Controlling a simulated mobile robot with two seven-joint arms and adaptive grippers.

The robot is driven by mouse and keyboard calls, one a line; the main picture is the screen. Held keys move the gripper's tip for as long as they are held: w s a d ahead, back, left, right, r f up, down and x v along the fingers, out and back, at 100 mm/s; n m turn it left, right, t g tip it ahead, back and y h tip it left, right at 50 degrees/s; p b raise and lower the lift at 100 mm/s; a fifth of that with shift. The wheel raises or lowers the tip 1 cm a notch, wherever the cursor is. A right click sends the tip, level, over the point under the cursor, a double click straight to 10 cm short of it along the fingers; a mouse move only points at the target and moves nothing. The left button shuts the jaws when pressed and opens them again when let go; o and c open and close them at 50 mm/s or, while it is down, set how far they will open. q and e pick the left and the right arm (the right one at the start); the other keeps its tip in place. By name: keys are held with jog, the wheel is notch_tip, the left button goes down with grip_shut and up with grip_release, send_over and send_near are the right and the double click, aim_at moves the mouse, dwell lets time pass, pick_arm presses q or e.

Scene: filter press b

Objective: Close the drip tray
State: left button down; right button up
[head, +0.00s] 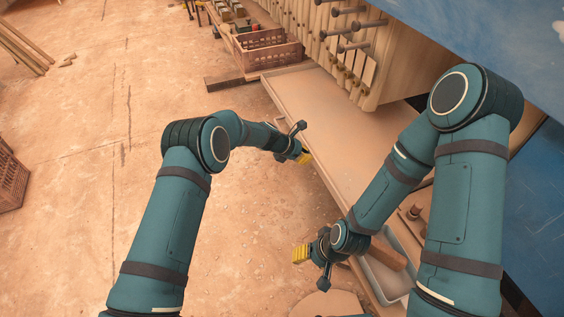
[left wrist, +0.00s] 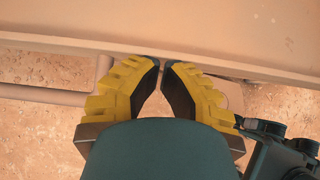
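The drip tray (head: 325,125) is a long, shallow beige tray below the hanging press plates, sticking out on the floor side in the head view. Its rim wall (left wrist: 200,62) crosses the upper part of the left wrist view. My left gripper (head: 305,158) is by the tray's outer long edge. In the left wrist view its yellow fingers (left wrist: 161,65) come together at the tips with nothing between them, close to the rim; I cannot tell if they touch it. My right gripper (head: 300,254) is lower down, over the floor beside the tray's near end, its fingers together and empty.
Pale press plates (head: 345,55) with dark handles hang above the tray. A brown crate (head: 268,50) stands beyond its far end. A grey bin (head: 385,280) is by the near end, partly behind my right arm. Open floor (head: 80,150) lies left.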

aim_at(320, 154)
pick_arm(q)
jog(key=d, duration=0.1)
jog(key=w+d, duration=0.1)
jog(key=d, duration=0.1)
jog(key=shift+d, duration=0.15)
jog(key=shift+w+d+r, duration=0.1)
jog(key=shift+d, duration=0.05)
pick_arm(e)
jog(key=shift+w+a+f, duration=0.2)
jog(key=shift+w+f, duration=0.15)
jog(key=shift+w, duration=0.1)
